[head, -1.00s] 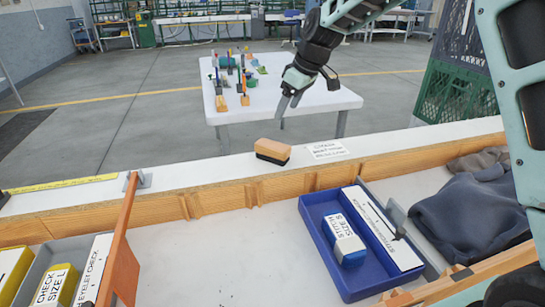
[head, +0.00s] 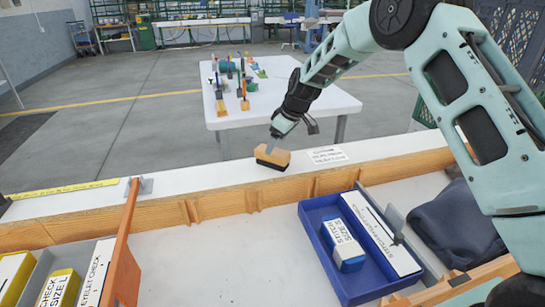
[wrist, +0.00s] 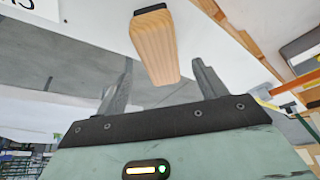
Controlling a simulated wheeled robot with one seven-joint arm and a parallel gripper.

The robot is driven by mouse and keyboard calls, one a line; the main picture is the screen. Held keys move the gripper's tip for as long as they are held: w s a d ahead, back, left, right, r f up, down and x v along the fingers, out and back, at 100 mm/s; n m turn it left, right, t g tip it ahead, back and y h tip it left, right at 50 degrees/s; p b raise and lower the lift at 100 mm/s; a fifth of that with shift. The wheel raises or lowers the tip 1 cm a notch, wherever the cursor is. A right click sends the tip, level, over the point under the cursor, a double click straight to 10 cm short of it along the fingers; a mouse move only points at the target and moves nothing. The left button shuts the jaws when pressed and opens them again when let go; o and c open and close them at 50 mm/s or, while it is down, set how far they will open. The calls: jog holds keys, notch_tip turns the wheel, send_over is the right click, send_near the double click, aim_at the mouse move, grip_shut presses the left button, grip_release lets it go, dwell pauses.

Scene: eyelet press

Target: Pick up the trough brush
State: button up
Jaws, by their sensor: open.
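The trough brush (head: 272,157), a wooden block with a dark underside, sits on the white ledge behind the trough's wooden wall. My gripper (head: 275,140) is just above and behind it in the head view, pointing down. In the wrist view the brush (wrist: 154,45) shows its pale wooden body beyond and between the two spread fingers (wrist: 160,85). The fingers are open and empty. I cannot tell whether either finger touches the brush.
A printed label (head: 327,155) lies on the ledge right of the brush. The wooden wall (head: 220,204) runs in front. A blue tray (head: 316,220) with a labelled box stands in the trough. A white table (head: 310,108) with tools stands behind.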

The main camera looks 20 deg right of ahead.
jog(key=p+x, duration=0.1)
jog(key=x, duration=0.3)
jog(key=shift+a+f, duration=0.15)
jog(key=shift+f, duration=0.2)
jog(key=shift+f, duration=0.3)
dwell(0.4)
jog(key=c, duration=1.2)
jog(key=shift+r, duration=0.1)
jog(key=shift+r, duration=0.3)
notch_tip(320, 180, up, 10)
jog(key=shift+f+b, duration=0.1)
jog(key=shift+b, duration=0.55)
